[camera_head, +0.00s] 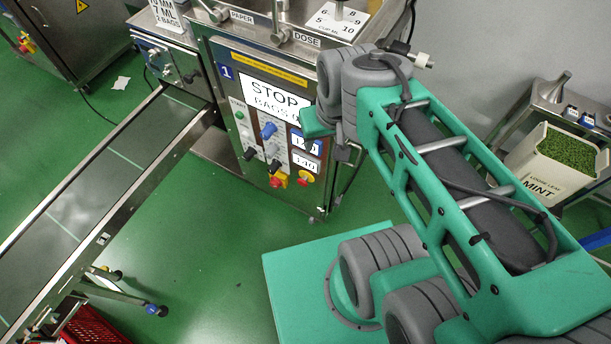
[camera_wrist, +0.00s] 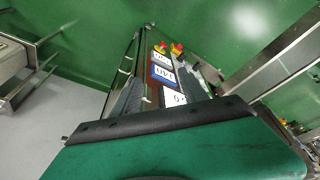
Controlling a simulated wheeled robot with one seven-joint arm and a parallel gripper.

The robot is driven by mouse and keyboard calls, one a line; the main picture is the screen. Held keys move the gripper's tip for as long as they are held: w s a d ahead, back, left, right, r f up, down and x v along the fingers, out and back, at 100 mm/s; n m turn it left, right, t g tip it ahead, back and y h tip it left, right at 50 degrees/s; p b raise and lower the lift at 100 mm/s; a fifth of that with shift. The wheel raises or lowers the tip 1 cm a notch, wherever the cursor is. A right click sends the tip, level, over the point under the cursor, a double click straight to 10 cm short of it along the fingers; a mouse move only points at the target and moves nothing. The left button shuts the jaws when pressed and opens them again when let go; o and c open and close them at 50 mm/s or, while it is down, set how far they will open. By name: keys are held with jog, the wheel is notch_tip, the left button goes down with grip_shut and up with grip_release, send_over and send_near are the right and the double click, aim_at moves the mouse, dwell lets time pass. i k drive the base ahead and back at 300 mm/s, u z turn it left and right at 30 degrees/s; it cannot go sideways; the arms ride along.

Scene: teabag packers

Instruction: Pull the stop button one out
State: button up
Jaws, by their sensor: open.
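Stop button one appears to be the red knob on a yellow base (camera_head: 305,177), low on the front panel of the steel machine marked 1 (camera_head: 227,72). A second red and yellow control (camera_head: 278,180) sits just left of it. The wrist view shows red and yellow controls (camera_wrist: 177,48) at the far end of the panel, beyond my fingers. My gripper (camera_wrist: 164,46) is open and empty, its two grey fingers reaching along the panel front. It looks apart from the button. In the head view my arm mostly hides the gripper, just right of the panel.
A conveyor (camera_head: 95,190) runs along the left from the machine. A red crate (camera_head: 92,328) stands under its near end. A bin of green leaf labelled mint (camera_head: 547,170) is on a steel stand at the right. Green floor (camera_head: 215,250) in front of the panel is clear.

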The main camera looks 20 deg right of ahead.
aim_at(303, 182)
jog(key=u, duration=1.05)
jog(key=k, duration=0.25)
jog(key=u, duration=1.2)
jog(key=i, duration=0.5)
jog(key=u, duration=0.05)
